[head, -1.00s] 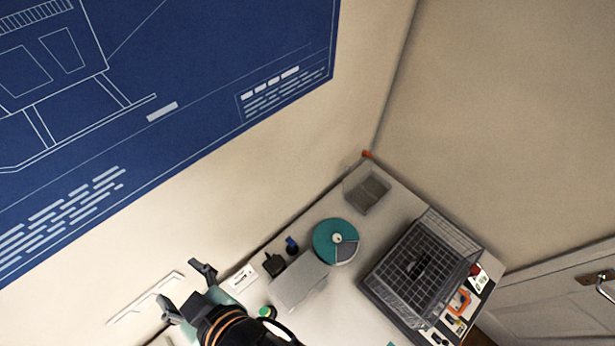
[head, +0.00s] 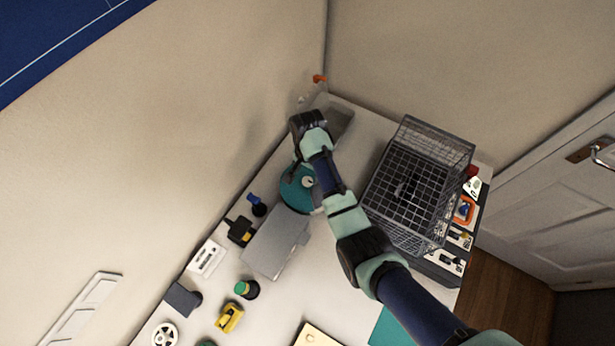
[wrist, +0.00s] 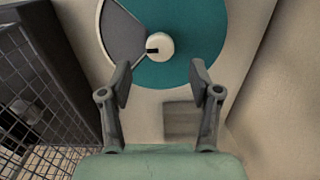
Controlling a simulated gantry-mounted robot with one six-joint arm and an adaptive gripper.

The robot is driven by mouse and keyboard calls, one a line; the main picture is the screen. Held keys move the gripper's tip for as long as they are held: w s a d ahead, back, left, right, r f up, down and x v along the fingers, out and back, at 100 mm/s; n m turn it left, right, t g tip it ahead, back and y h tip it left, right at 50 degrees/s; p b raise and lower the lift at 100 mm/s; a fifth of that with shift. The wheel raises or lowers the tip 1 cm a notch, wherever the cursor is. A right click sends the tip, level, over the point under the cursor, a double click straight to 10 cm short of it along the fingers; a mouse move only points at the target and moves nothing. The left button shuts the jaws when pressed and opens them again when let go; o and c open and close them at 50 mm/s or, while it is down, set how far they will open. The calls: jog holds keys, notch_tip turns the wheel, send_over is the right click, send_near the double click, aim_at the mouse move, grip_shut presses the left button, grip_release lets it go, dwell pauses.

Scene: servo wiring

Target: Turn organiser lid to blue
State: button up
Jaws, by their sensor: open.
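The round organiser has a teal lid (head: 297,190) with a pale knob at its centre. In the head view my arm covers part of it. In the wrist view the teal lid (wrist: 195,45) fills the top, with a dark grey wedge (wrist: 125,35) at its left. The white knob (wrist: 159,46) carries a short black mark pointing left, towards the wedge. My gripper (wrist: 160,88) is open and empty, its fingertips apart on either side below the knob. No contact with the knob shows. In the head view my gripper (head: 308,122) is above the organiser's far side.
A wire basket (head: 410,185) stands right of the organiser, and its mesh shows at the wrist view's left. A grey bin (head: 342,125) stands behind. A grey box (head: 275,243) lies in front. Several small parts lie along the wall side.

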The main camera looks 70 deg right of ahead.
aim_at(308, 181)
notch_tip(308, 181, down, 7)
jog(key=shift+r+b, duration=0.2)
jog(key=shift+b, duration=0.45)
grip_shut()
